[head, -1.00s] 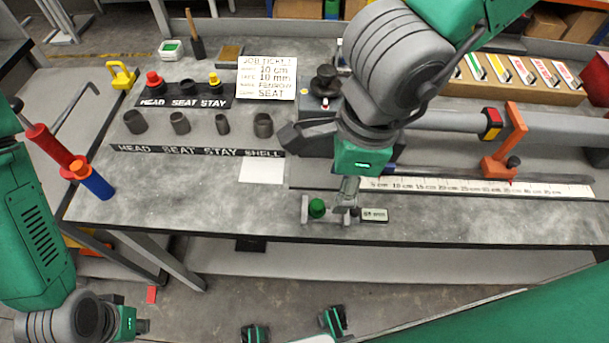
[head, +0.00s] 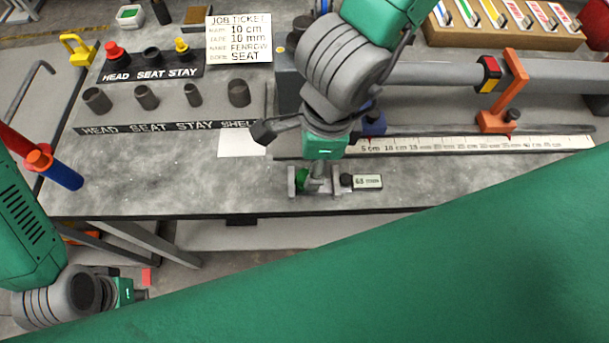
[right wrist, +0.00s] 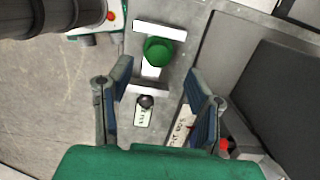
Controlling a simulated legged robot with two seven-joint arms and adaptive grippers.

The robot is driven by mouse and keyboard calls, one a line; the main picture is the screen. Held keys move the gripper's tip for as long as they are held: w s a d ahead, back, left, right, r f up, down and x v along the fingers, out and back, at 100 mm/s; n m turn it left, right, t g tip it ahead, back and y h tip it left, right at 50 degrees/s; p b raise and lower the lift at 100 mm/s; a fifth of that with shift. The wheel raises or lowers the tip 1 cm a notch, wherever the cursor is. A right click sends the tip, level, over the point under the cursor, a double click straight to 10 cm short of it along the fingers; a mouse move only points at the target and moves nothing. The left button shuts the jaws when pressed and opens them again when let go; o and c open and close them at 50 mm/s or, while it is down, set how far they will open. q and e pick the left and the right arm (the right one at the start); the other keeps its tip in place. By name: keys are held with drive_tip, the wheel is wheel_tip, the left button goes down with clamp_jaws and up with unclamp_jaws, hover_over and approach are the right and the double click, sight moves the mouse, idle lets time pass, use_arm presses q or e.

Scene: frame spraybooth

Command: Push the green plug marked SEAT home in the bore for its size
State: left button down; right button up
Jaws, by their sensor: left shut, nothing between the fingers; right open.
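The green plug (head: 303,178) is at the left of a small grey metal fixture (head: 335,184) by the bench's front edge. The right wrist view shows its round green top (right wrist: 158,50) between two pale plates. No marking is legible on it, and its depth and the bore are not visible. My right gripper (head: 320,165) is over the fixture, and its fingers (right wrist: 157,72) are open and apart in the right wrist view, with the plug beyond the tips and nothing held. My left gripper (head: 138,294) is shut and empty at the lower left, away from the bench.
A job ticket (head: 240,40) reads 10 cm, 10 mm, SEAT. Several dark sleeves (head: 146,97) stand behind a HEAD SEAT STAY SHELL strip. A ruler (head: 470,147) and orange clamp (head: 497,112) lie behind the fixture. My green arm link hides the lower right.

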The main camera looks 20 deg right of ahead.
sight(306, 174)
wheel_tip(306, 174, down, 3)
drive_tip(key=shift+a+f+b, duration=0.2)
drive_tip(key=shift+f+b, duration=0.15)
drive_tip(key=shift+a, duration=0.8)
drive_tip(key=shift+r, duration=0.1)
drive_tip(key=c, duration=0.6)
drive_tip(key=shift+d, duration=0.3)
drive_tip(key=c, duration=0.3)
drive_tip(key=shift+d, duration=0.25)
drive_tip(key=shift+c, duration=0.5)
drive_tip(key=shift+a, duration=0.1)
